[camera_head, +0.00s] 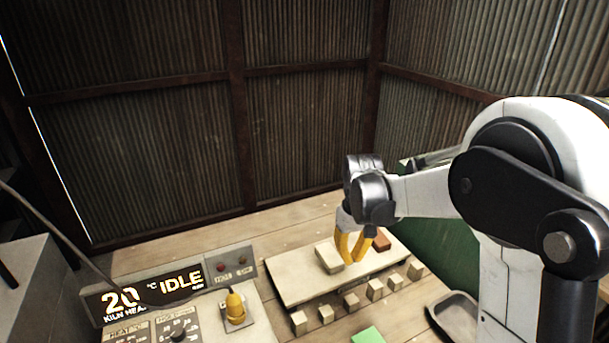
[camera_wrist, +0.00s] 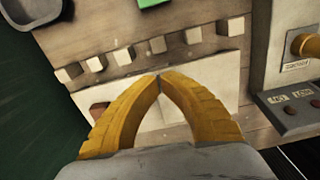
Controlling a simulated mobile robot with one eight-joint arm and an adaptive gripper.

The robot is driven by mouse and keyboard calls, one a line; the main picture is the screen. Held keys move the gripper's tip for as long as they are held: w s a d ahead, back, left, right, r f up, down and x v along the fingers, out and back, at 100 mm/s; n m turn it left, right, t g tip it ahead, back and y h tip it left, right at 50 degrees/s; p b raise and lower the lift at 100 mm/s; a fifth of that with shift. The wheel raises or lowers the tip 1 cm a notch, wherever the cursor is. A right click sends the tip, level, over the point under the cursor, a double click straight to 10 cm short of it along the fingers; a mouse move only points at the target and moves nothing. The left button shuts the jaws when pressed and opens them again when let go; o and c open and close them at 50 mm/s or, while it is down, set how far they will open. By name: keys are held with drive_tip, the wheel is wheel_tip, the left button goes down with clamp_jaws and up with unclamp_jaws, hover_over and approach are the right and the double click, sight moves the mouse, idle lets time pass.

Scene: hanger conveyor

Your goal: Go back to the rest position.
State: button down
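My gripper (camera_head: 352,260) has two yellow fingers and hangs over the pale board on the wooden table. In the wrist view, the fingertips of my gripper (camera_wrist: 160,75) meet with nothing held between them. A cream block (camera_head: 328,257) lies on the board (camera_head: 290,284), just left of my fingers. A red-brown block (camera_head: 382,242) lies on the board to their right. The red-brown block (camera_wrist: 98,112) also shows in the wrist view, partly hidden behind a finger. My arm reaches in from the right, with the wrist above the board.
Several small pale cubes (camera_head: 351,300) stand along the board's front edge. A green piece (camera_head: 367,335) lies in front, and a grey tray (camera_head: 458,318) is at the right. A control panel (camera_head: 150,293) reading IDLE and a yellow lever (camera_head: 235,305) stand at the left. Corrugated walls enclose the back.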

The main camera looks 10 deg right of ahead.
drive_tip(key=s+r+m+t+b, duration=0.1)
drive_tip(key=s+r+t, duration=0.2)
drive_tip(key=s+r, duration=0.55)
drive_tip(key=s+m+t+b, duration=0.1)
drive_tip(key=s+t, duration=0.3)
drive_tip(key=s, duration=0.8)
drive_tip(key=shift+s+a+f+m+b, duration=0.15)
drive_tip(key=shift+a+f+m+b, duration=0.2)
drive_tip(key=shift+m+b, duration=0.05)
